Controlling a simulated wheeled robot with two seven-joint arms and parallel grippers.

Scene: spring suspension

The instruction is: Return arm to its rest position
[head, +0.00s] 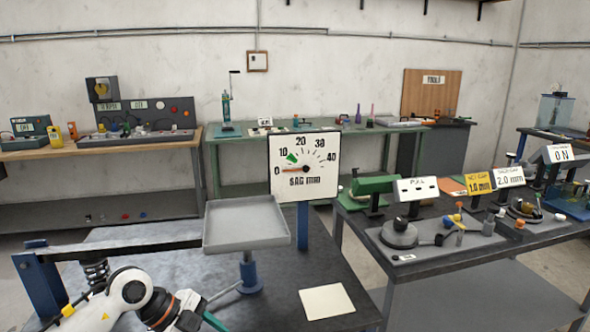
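My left arm enters at the lower left, and its gripper (227,304) is low over the front table. Two slim finger parts, one grey and one teal, look spread apart with nothing visible between them. A dark beam (120,248) runs from a blue post (42,290) at the left to a grey tray (246,241), which looks empty. A dark coil spring (96,272) stands under the beam, partly behind my arm. The sag dial (304,165) has its red needle near 0 and a green mark near 10. My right gripper is not in view.
A blank cream card (327,302) lies on the front table (285,272). The right bench holds a grey plate (470,240) with fixtures, plus signs reading 1.0 mm (479,183) and 2.0 mm (509,178). More benches with equipment line the back wall.

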